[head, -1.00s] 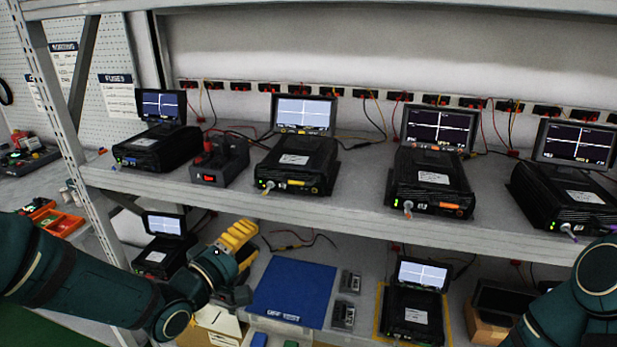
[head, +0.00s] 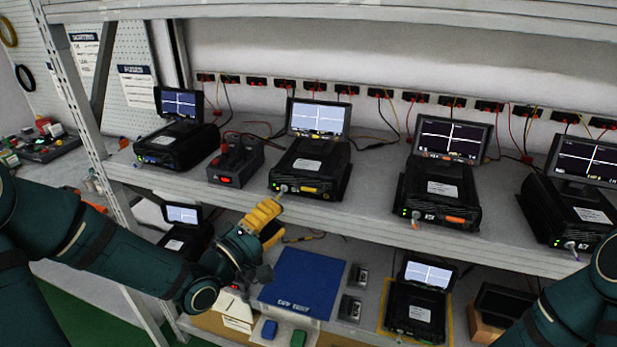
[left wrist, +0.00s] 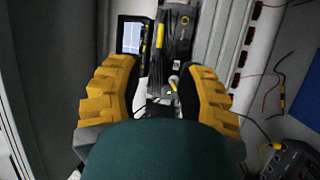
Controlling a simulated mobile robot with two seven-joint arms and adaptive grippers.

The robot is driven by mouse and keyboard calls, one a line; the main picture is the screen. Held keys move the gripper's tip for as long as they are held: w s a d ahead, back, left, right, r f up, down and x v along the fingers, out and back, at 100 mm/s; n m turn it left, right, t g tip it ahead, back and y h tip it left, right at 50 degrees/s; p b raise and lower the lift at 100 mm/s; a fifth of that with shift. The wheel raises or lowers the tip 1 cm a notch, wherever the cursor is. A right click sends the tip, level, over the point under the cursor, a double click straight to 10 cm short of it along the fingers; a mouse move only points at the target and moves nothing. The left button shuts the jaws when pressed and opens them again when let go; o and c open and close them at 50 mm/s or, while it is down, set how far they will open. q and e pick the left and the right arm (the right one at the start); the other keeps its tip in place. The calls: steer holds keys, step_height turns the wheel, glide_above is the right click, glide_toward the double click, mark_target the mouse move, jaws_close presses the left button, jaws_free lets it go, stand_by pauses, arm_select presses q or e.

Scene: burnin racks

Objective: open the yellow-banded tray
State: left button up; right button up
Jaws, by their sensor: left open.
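The yellow-banded tray (head: 308,168) is a black unit with a yellow band on its front and a raised screen, on the upper shelf. It also shows turned sideways in the left wrist view (left wrist: 179,38), ahead between my fingers. My left gripper (head: 266,214) has yellow fingers and is just below and left of the tray's front, near its lower left corner. In the left wrist view the fingers (left wrist: 158,95) are spread, with no thing held between them. Whether a finger touches the tray I cannot tell. My right arm shows at the right edge; its gripper is out of view.
An orange-banded unit (head: 437,188) stands to the right and a blue-banded one (head: 175,148) to the left. A dark power box (head: 235,163) sits close on the left. The shelf edge (head: 375,215) runs below. A blue mat (head: 303,281) lies on the lower shelf.

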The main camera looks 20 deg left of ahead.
mark_target(309, 189)
arm_select(q)
steer(key=b+x, duration=0.1)
steer(key=x, duration=0.9)
steer(key=shift+w+d, duration=0.15)
steer(key=shift+w, duration=0.15)
jaws_close()
